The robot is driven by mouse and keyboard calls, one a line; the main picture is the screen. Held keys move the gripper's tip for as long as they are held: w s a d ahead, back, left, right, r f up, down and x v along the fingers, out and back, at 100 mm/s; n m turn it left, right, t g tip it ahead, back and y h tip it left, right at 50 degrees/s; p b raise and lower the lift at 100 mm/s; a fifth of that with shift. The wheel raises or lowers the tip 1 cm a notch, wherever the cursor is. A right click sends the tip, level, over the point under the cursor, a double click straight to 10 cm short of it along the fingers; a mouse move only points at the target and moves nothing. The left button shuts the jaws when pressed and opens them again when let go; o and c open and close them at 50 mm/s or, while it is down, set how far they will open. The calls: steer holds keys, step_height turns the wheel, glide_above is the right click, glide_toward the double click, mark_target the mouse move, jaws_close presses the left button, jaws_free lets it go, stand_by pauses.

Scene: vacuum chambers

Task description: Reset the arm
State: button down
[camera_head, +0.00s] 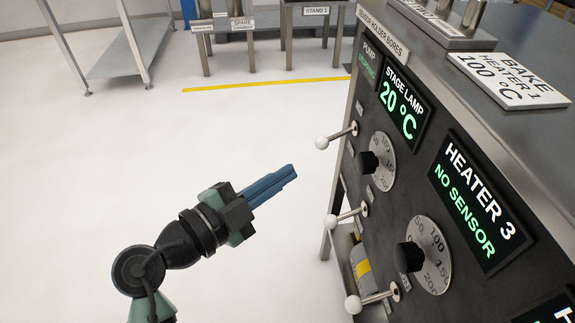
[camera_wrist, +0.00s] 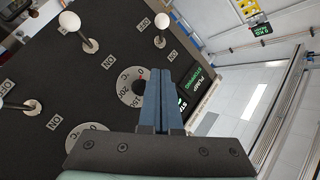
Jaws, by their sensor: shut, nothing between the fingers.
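My gripper (camera_head: 289,171) is in the middle of the head view, at the end of my dark arm reaching up and right from the bottom. Its blue fingers are together with nothing between them. It is in free air left of a dark control panel (camera_head: 336,180), apart from it in the head view. In the wrist view the shut fingers (camera_wrist: 160,75) point up the picture, with the panel (camera_wrist: 100,75) behind and to the left.
The panel carries white-knobbed levers (camera_head: 331,222), dials (camera_head: 382,160) and green-lettered displays (camera_head: 403,105). A "BAKE HEATER 1 100 °C" sign (camera_head: 510,80) lies on top. A metal shelf (camera_head: 120,50) and stands (camera_head: 315,12) are at the back. The white floor (camera_head: 110,170) on the left is clear.

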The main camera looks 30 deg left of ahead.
steer(key=w+d+r+n+t+y+p, duration=0.1)
steer(key=w+d+r+n, duration=0.15)
steer(key=r, duration=0.55)
steer(key=w+d+r+n+t+y+p, duration=0.15)
steer(key=d+r, duration=0.25)
steer(key=r, duration=0.4)
steer(key=w+d+r+n+t+y+p, duration=0.1)
steer(key=w+d+r+n+t, duration=0.15)
steer(key=r, duration=0.55)
steer(key=s+d+r+n+t+y+p, duration=0.1)
steer(key=s+d+r+n+t, duration=0.4)
steer(key=r, duration=0.6)
steer(key=s+d+r+n+t+y+p, duration=0.15)
steer(key=s+d+r, duration=0.25)
steer(key=s+r, duration=0.45)
step_height(320, 180, up, 40)
steer(key=w+p, duration=0.1)
steer(key=p, duration=3.6)
steer(key=shift+w+a+f+n, duration=0.2)
steer(key=shift+w+a+n, duration=0.15)
steer(key=shift+a+n, duration=0.1)
